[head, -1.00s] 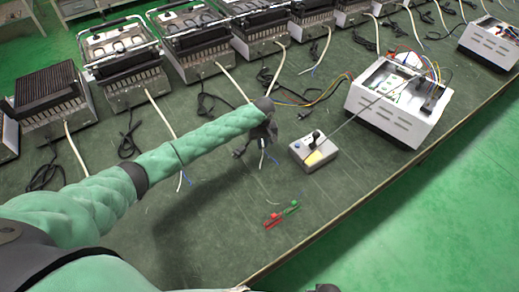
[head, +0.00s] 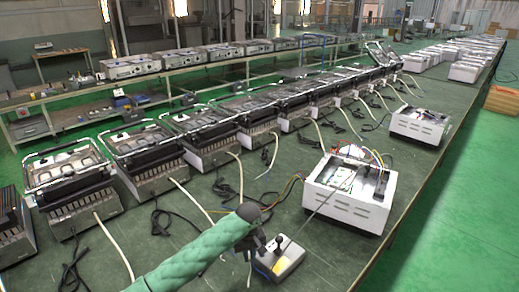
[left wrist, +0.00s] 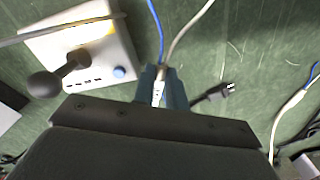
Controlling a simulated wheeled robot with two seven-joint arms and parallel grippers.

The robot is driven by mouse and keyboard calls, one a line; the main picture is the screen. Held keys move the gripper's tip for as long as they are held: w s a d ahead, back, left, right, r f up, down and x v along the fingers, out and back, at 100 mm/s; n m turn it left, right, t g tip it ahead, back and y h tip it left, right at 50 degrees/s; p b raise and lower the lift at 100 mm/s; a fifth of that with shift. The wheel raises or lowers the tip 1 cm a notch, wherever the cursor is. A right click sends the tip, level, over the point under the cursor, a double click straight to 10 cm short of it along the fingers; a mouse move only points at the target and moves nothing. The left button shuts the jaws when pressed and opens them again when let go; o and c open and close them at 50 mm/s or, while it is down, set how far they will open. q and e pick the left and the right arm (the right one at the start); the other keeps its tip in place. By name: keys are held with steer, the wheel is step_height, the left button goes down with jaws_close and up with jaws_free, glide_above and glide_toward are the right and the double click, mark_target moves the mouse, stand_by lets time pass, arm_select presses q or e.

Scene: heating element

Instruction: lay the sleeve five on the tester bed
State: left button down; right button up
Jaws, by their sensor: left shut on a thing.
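My left gripper (head: 262,246) is low over the table beside a small grey-white box with a black lever (head: 279,260), which I take for the tester. In the left wrist view its fingers (left wrist: 162,88) are shut on a small white piece, seemingly the sleeve (left wrist: 158,93), with a blue and a white wire running up from it. The lever box (left wrist: 110,52) lies left of the fingers there, with a yellow patch, a blue button and a dark-knobbed lever. The sleeve is apart from the box. The sleeve's number cannot be read. My right gripper is out of view.
A large open white box (head: 350,192) with coloured wires stands right of the lever box. A row of grill-like appliances (head: 145,160) with trailing white cables lines the table's far side. A black plug (left wrist: 222,92) lies near the fingers. Bare green table (head: 340,262) shows at front right.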

arm_select(q)
steer(key=s+r, duration=0.1)
steer(key=d+r+m, duration=0.1)
steer(key=r, duration=0.1)
steer(key=s+d+r+m, duration=0.1)
steer(key=shift+s+r, duration=0.3)
steer(key=shift+s, duration=0.05)
steer(key=s+a+r+m, duration=0.1)
steer(key=s+a+r, duration=0.3)
steer(key=a, duration=0.5)
steer(key=s+a+r, duration=0.4)
steer(key=s+a, duration=0.1)
steer(key=a, duration=0.4)
steer(key=shift+r+m, duration=0.15)
steer(key=shift+m, duration=0.25)
steer(key=shift+s, duration=0.1)
